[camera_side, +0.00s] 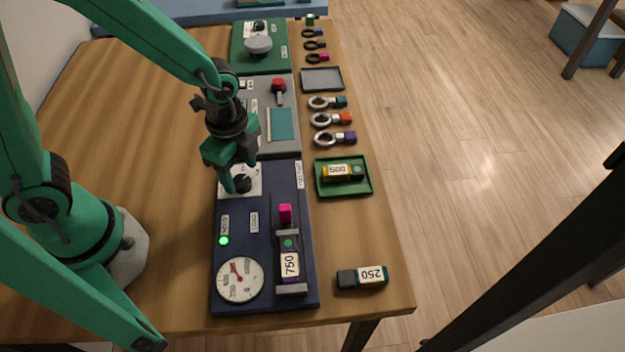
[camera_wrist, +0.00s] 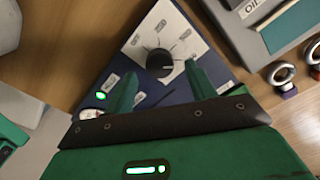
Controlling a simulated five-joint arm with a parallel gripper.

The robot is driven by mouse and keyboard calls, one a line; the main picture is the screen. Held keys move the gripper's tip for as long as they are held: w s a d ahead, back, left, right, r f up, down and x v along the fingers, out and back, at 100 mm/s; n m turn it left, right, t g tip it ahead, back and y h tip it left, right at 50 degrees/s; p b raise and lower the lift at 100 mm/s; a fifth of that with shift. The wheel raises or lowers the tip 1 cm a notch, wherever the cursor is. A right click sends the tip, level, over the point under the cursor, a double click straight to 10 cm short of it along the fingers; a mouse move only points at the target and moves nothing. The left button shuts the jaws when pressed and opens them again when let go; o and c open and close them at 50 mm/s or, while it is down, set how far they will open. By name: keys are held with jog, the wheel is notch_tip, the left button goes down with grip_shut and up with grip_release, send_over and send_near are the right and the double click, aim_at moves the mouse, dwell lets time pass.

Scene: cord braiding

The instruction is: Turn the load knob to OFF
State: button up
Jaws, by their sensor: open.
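The load knob (camera_wrist: 159,62) is a round black dial on a white scale plate (camera_wrist: 180,38). The plate sits on the navy panel (camera_side: 262,260). The knob has a white mark on its lower right in the wrist view; I cannot read which setting it points to. In the side view the knob (camera_side: 243,184) is partly hidden by my fingers. My gripper (camera_wrist: 160,74) is open and empty, pointing down over the knob. Its green fingers show on either side of the knob in the wrist view. I cannot tell whether they touch it.
The navy panel also carries a lit green lamp (camera_side: 224,241), a round gauge (camera_side: 240,279), a magenta-topped lever (camera_side: 285,213) and a 750 block (camera_side: 290,264). A green tray (camera_side: 319,181) holds a yellow 500 block (camera_side: 337,172). A 250 block (camera_side: 371,275) lies right. A grey panel (camera_side: 286,149) stands behind.

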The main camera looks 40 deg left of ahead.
jog(key=shift+f, duration=1)
jog(key=c, duration=1)
